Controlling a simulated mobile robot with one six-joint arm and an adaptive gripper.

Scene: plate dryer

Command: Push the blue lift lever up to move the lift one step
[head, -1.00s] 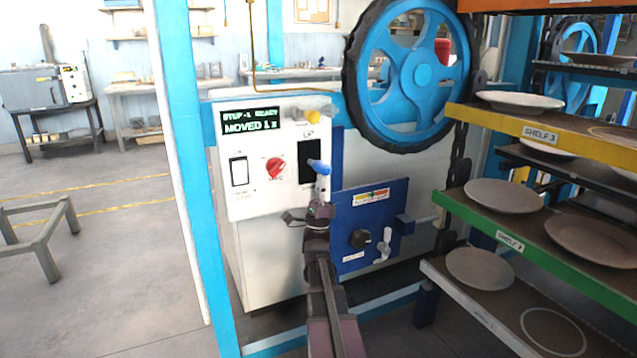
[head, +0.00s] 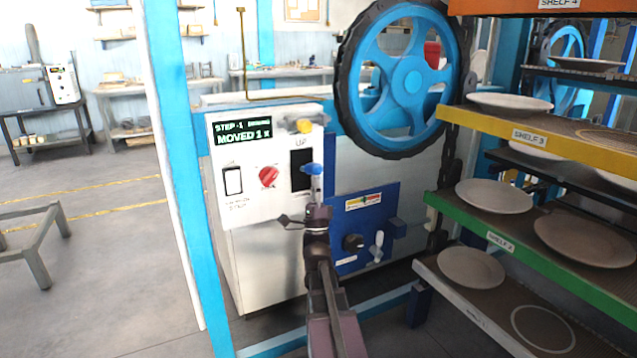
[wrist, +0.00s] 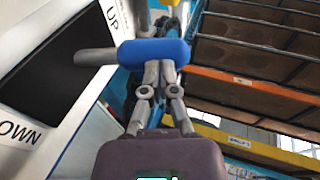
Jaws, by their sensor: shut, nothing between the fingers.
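The blue lift lever (head: 312,169) sticks out of the black slot (head: 300,171) on the white control box, under the label UP. In the wrist view the blue handle (wrist: 153,52) sits on a grey rod that runs left into the slot, between the words UP and DOWN. My gripper (head: 316,190) is shut and empty, pointing up just below the handle. In the wrist view its fingertips (wrist: 160,68) are at the underside of the handle and seem to touch it.
A red knob (head: 268,177), a white switch (head: 233,181) and a yellow knob (head: 304,126) share the box. A blue panel (head: 365,215) with a black knob sits lower right. The large blue wheel (head: 412,82) and shelves with plates (head: 493,195) stand at the right.

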